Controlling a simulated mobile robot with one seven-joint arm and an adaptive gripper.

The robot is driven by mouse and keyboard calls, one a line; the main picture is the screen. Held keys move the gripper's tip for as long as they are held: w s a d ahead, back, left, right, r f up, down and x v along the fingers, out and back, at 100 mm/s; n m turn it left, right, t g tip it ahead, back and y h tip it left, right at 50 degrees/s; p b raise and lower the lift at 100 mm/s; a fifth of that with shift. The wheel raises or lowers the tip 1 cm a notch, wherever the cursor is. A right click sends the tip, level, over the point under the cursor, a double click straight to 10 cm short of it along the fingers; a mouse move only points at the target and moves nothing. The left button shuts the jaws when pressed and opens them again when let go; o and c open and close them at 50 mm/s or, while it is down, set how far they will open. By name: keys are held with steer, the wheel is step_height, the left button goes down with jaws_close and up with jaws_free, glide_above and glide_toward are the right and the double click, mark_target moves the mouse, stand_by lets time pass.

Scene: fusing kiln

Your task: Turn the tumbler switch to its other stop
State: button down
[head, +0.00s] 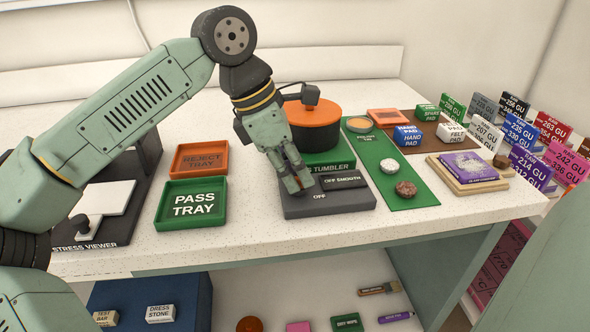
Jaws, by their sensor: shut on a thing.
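The base's front face (345,199) carries the labels OFF and OFF SMOOTH. My gripper (298,184) points down at the left part of this front panel. It is shut on the tumbler switch, which my fingers hide almost wholly. I cannot tell which way the switch is turned.
A green PASS TRAY (192,222) and an orange REJECT TRAY (199,144) lie left of the tumbler. A green mat (376,154) with two stones lies to the right. The stress viewer (76,240) stands far left. The counter's front strip is clear.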

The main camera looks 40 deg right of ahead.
steer(key=c, duration=1.6)
jaws_free()
steer(key=v, duration=1.2)
steer(key=shift+a, duration=0.1)
